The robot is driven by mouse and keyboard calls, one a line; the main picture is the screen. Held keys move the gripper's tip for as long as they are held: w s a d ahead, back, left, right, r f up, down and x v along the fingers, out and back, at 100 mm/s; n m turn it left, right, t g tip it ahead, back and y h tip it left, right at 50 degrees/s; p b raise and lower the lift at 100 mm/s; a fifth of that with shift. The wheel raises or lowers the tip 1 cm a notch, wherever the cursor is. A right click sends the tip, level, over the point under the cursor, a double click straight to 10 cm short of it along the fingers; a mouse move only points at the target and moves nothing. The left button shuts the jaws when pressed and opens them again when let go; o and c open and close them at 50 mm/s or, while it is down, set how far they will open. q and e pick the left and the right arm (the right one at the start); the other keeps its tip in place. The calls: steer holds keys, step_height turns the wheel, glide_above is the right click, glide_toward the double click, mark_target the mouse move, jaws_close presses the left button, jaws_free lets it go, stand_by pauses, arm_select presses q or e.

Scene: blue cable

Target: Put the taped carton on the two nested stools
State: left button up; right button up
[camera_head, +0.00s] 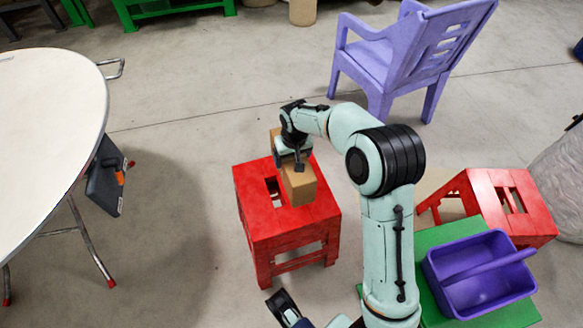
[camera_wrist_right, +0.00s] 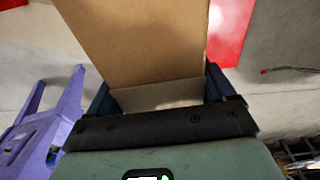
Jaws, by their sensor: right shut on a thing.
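The brown carton (camera_head: 299,187) is held over the top of the red nested stools (camera_head: 258,222) left of my right arm. I cannot tell whether its underside touches the top. My right gripper (camera_head: 292,158) is shut on the carton from above. In the right wrist view the carton (camera_wrist_right: 135,40) fills the upper middle between the fingers (camera_wrist_right: 160,95), with red at its right side. A dark gripper part, seemingly my left gripper (camera_head: 284,306), shows at the bottom edge; its jaws are unclear.
Another red stool (camera_head: 480,190) stands at the right. A purple tote (camera_head: 482,290) sits on a green stool (camera_head: 425,245) in front of it. A purple chair (camera_head: 390,60) is behind, and a white round table (camera_head: 50,130) at the left. Bare floor surrounds the nested stools' left side.

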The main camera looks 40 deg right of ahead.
arm_select(q)
steer(key=shift+w+a+f+t+b, duration=0.15)
steer(key=shift+w+a+f+b, duration=0.2)
steer(key=shift+w, duration=0.2)
steer(key=shift+w+a+f+t+b, duration=0.15)
steer(key=shift+w+a+f+b, duration=0.1)
steer(key=shift+w+f, duration=0.2)
arm_select(e)
step_height(320, 180, down, 5)
steer(key=shift+f, duration=0.2)
arm_select(q)
steer(key=shift+d, duration=0.1)
arm_select(e)
steer(key=shift+f, duration=0.1)
steer(key=o, duration=1.4)
arm_select(q)
steer(key=shift+w, duration=0.15)
